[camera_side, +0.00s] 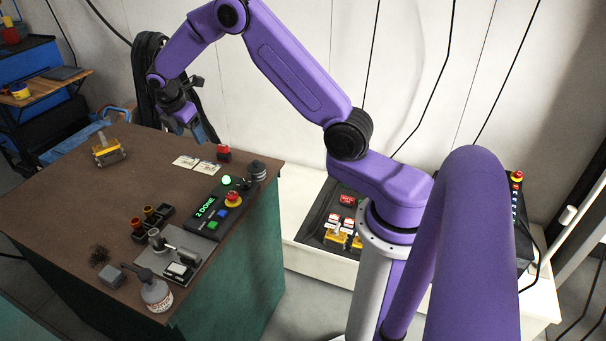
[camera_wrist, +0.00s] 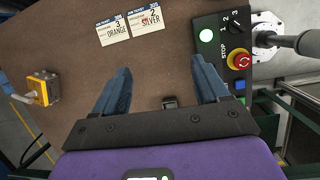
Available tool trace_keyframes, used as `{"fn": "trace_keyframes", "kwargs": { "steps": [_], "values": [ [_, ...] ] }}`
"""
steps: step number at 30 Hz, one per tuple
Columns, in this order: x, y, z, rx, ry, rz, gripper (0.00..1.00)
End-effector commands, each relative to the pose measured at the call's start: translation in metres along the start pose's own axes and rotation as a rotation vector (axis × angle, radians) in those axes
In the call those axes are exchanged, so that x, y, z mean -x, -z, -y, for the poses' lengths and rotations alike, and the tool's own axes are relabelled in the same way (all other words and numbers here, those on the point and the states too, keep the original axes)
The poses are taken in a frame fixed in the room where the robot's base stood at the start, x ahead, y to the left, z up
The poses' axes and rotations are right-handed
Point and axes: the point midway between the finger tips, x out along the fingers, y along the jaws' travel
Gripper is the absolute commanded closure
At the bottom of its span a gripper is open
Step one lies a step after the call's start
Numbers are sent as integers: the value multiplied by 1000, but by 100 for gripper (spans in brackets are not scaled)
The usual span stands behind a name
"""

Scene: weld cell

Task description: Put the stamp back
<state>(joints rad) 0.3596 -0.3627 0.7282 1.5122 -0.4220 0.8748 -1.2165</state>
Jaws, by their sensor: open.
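A small block with a red top and dark base (camera_side: 223,153) stands on the brown table just beyond the two job cards. It looks like the stamp, though it is too small to be sure. It is not visible in the wrist view. My gripper (camera_side: 194,128) is above the table near the cards; its blue fingers (camera_wrist: 161,66) are wide apart. A small dark piece (camera_wrist: 169,102) shows between the finger bases; I cannot tell what it is.
A control box (camera_side: 214,212) with an emergency stop (camera_side: 232,198) sits right of the cards. A dark cylinder (camera_side: 257,170) stands at the table's right edge. A yellow device (camera_side: 107,151) is at left.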

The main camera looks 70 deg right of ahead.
Motion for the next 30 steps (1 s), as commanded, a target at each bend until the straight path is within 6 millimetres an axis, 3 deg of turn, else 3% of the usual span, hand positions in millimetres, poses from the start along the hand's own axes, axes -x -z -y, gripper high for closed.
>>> {"fn": "trace_keyframes", "kwargs": {
  "steps": [1, 6, 11, 15, 22, 30],
  "values": [
    [19, 16, 10, -15, -14, -18, 26],
    [68, 65, 54, -84, -32, -83, 26],
    [108, 99, 110, -144, -32, -144, 26],
    [134, 118, 166, -196, -19, -195, 26],
    [161, 126, 267, -272, 29, -266, 26],
    [166, 105, 373, -351, 108, -314, 26]
  ]
}}
